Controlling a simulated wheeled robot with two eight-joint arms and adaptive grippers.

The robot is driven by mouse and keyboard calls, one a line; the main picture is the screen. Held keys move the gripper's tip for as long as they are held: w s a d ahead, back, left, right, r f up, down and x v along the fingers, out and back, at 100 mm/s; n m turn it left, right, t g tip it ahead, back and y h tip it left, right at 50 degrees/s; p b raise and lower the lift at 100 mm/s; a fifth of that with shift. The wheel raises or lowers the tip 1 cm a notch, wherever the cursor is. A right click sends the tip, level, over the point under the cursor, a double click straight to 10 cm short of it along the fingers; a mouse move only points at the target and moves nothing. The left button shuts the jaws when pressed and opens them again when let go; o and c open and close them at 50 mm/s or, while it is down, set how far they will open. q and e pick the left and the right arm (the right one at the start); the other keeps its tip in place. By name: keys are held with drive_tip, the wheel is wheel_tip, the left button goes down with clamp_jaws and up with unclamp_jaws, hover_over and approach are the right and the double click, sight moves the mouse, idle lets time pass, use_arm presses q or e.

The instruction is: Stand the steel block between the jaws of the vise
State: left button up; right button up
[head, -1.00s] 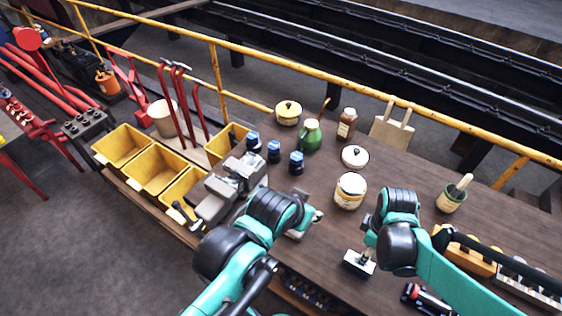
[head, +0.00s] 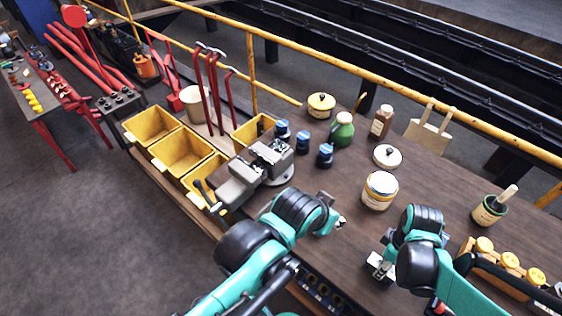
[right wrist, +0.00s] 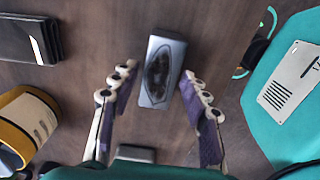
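The grey vise (head: 255,172) stands at the left part of the bench, with a gap between its jaws and a dark handle towards the front. The steel block, a blue-grey block with a dark oval on its face (right wrist: 153,92), is on the brown bench in the right wrist view. My right gripper (right wrist: 158,84) is open around it, one finger on each side; the right finger is close to it, and I cannot tell if it touches. In the head view my right gripper (head: 380,264) largely hides the block. My left gripper (head: 338,222) is right of the vise; its opening is unclear.
Yellow bins (head: 183,152) stand left of the vise, and blue-capped jars (head: 303,142) behind it. A rack with yellow-topped items (head: 510,261) is at right.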

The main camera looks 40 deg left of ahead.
clamp_jaws()
drive_tip(key=shift+r, duration=0.1)
drive_tip(key=shift+r+p, duration=1.55)
drive_tip(key=shift+r, duration=0.4)
